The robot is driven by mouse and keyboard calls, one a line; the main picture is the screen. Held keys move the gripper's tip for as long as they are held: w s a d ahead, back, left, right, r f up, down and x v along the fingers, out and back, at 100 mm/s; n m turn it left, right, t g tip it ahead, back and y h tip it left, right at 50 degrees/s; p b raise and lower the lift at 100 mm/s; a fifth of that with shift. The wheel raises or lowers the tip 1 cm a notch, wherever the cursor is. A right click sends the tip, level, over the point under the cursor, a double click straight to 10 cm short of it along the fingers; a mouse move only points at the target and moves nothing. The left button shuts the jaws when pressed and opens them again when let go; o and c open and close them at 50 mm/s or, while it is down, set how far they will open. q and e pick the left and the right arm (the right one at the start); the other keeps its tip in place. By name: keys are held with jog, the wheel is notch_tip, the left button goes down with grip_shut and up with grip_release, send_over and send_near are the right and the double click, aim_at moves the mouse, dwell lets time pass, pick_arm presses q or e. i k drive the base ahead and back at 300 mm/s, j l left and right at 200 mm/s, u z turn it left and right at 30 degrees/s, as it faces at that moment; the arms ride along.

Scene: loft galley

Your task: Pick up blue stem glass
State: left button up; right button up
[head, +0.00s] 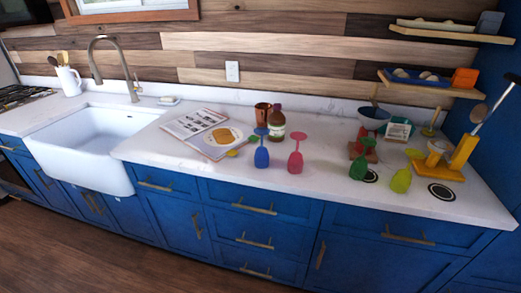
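The blue stem glass (261,157) stands on the white counter (235,180), left of the middle of the right-hand stretch. It appears to stand upside down, bowl low and flat foot on top. A pink stem glass (295,162) stands just right of it in the same pose. A green stem glass (359,168) and a yellow-green stem glass (401,181) stand further right. Neither of my grippers shows in the head view.
A brown bottle (276,126) and copper mug (262,114) stand close behind the blue glass. A yellow stand (461,154) is far right. The counter's front edge is clear.

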aim_at(262, 157)
jog(key=i+j+z, duration=0.1)
jog(key=j, duration=0.3)
jog(key=i+j+z, duration=0.1)
jog(key=j, duration=0.3)
jog(key=i+j+z, duration=0.1)
jog(key=i+j, duration=0.15)
jog(key=j, duration=0.2)
jog(key=i+j, duration=0.1)
jog(key=j, duration=0.3)
jog(key=i+j+z, duration=0.15)
jog(key=j, duration=0.3)
